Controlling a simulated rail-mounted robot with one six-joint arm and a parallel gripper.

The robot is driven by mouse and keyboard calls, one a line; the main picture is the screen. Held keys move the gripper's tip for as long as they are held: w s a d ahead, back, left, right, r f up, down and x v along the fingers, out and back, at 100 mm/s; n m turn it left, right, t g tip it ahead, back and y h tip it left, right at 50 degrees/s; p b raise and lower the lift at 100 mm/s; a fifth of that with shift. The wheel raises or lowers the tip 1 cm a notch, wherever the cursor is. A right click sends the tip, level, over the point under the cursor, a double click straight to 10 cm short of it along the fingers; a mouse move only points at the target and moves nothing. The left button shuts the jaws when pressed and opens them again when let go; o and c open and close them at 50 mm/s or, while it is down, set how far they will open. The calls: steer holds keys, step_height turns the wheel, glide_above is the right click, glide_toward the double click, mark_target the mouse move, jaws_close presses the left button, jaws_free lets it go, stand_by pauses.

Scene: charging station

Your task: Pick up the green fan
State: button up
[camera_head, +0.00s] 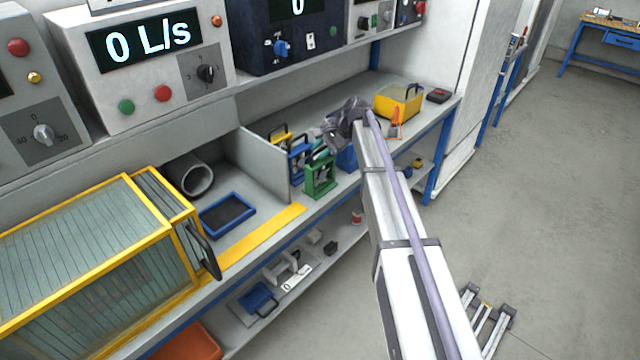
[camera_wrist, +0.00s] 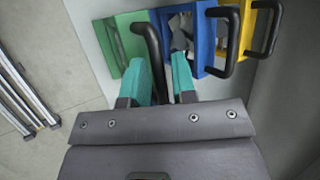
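The green fan (camera_head: 320,178) stands upright on the workbench, at the front of a row of fans. In the wrist view its green frame (camera_wrist: 123,42) is at the upper left and its black handle (camera_wrist: 153,52) reaches toward me. My gripper (camera_wrist: 160,78) is open, one teal finger on each side of the handle, with no clear grip on it. In the head view my gripper (camera_head: 322,150) is just above the green fan. A blue fan (camera_head: 299,162) and a yellow fan (camera_head: 281,139) stand behind it. The handle's end is partly hidden by my gripper.
A grey divider (camera_head: 262,165) stands left of the fans. A yellow box (camera_head: 399,102) sits farther right on the bench. A yellow-framed case (camera_head: 100,260) and a blue tray (camera_head: 228,215) are at the left. Instrument panels (camera_head: 150,65) overhang the bench.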

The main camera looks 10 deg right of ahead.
steer(key=shift+a+f, duration=0.25)
steer(key=shift+f, duration=0.2)
steer(key=shift+r, duration=0.2)
jaws_close()
